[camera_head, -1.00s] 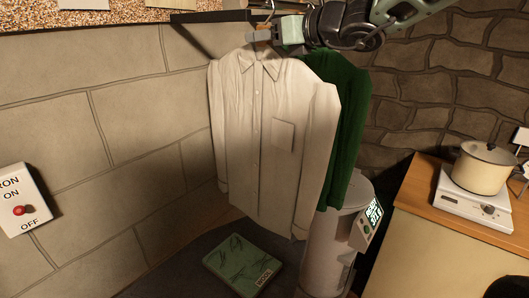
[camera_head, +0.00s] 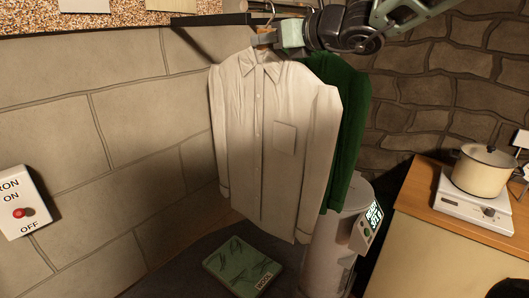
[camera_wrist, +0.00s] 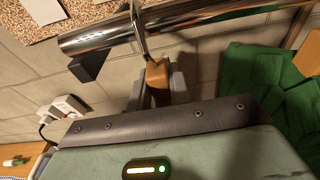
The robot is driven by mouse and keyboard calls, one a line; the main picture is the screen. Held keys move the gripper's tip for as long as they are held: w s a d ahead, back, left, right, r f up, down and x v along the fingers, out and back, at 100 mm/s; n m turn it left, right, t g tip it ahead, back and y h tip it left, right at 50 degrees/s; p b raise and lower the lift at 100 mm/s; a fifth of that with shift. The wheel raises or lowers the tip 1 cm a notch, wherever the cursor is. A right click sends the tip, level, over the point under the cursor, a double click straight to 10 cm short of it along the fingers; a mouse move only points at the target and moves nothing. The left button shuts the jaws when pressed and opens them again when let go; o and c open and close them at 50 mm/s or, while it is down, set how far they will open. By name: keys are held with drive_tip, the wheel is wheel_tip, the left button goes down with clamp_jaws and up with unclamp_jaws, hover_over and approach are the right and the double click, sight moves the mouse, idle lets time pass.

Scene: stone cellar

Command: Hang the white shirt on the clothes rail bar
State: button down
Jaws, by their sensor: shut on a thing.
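The white shirt (camera_head: 238,150) hangs upright on a wooden hanger in the head view, in front of a green garment (camera_head: 349,120). My gripper (camera_head: 266,38) is shut on the hanger's neck, just above the collar. In the wrist view my gripper (camera_wrist: 157,88) grips the wooden neck (camera_wrist: 157,73). The hanger's metal hook (camera_wrist: 138,32) rises from it and overlaps the shiny clothes rail bar (camera_wrist: 95,38). I cannot tell whether the hook rests on the bar. The hook also shows in the head view (camera_head: 271,12). The shirt is not seen in the wrist view.
A dark bracket (camera_head: 200,19) juts from the stone wall beside the hanger. A grey cylinder (camera_head: 325,250) with a display stands below the garments, near a green book (camera_head: 240,264). At right, a pot (camera_head: 481,172) sits on a white hotplate on a wooden counter.

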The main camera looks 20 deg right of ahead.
drive_tip(key=shift+r, duration=0.15)
drive_tip(key=shift+s+d+r+p, duration=0.1)
drive_tip(key=shift+s+r+p, duration=0.05)
drive_tip(key=shift+r+p, duration=0.45)
drive_tip(key=shift+s+d+r+p, duration=0.1)
drive_tip(key=shift+s+r+p, duration=0.05)
drive_tip(key=shift+r+p, duration=0.4)
drive_tip(key=shift+s+d+b, duration=0.1)
drive_tip(key=shift+b, duration=0.2)
idle(0.4)
drive_tip(key=shift+v, duration=0.95)
drive_tip(key=shift+s+d+f, duration=0.1)
drive_tip(key=shift+s, duration=0.05)
drive_tip(key=shift+f+v, duration=0.15)
drive_tip(key=shift+v, duration=0.75)
drive_tip(key=shift+f+v, duration=0.1)
drive_tip(key=shift+v, duration=0.85)
drive_tip(key=shift+r, duration=0.1)
